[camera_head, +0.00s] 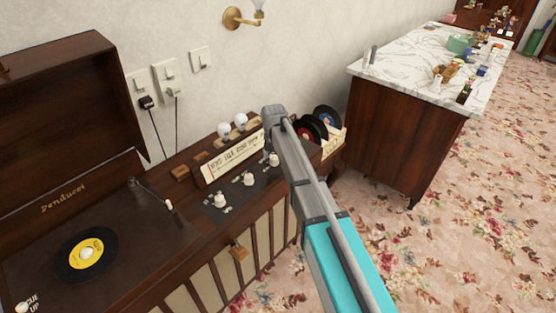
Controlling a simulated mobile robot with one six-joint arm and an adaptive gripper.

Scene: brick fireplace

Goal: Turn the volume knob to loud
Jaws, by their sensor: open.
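The wooden record player cabinet (190,228) stands against the wall at left. Its dark control panel (210,212) carries a row of pale knobs: a left knob (220,199), a middle knob (248,178) and a right knob (273,159). Small white markings surround them, too small to read, so I cannot tell which is the volume knob or where it points. My teal and grey arm reaches from the lower right over the cabinet's right end. Its grey far end is close to the right knob in the picture. My gripper's fingers do not show; I cannot tell whether they touch anything.
A turntable with a black, yellow-labelled record (86,255) lies under the raised lid (70,100). A radio dial (230,163), two bulbs (232,126) and a record crate (332,142) are behind the knobs. A marble-topped counter (420,65) stands right; the carpet (480,220) is clear.

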